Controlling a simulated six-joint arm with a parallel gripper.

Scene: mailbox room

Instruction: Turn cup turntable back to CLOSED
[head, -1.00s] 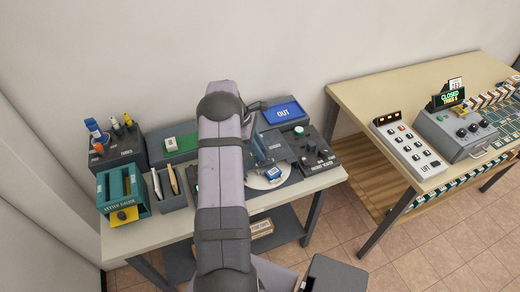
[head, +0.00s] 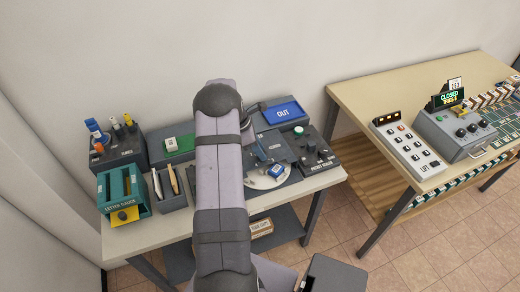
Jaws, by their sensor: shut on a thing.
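The cup turntable (head: 262,182) is a pale round disc on a dark panel on the left table, partly hidden by my arm. A small blue and white item (head: 277,170) sits at its right side. My gripper (head: 262,158) is low over the back of the disc, just left of the blue item. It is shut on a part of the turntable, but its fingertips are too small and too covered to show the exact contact. No CLOSED mark on the turntable is readable.
A blue OUT tray (head: 283,113) stands behind, and a dark box with knobs (head: 313,150) stands to the right. A green tray (head: 180,146), a letter gauge (head: 122,196) and a tube holder (head: 117,145) stand left. A second table (head: 370,95) is at right.

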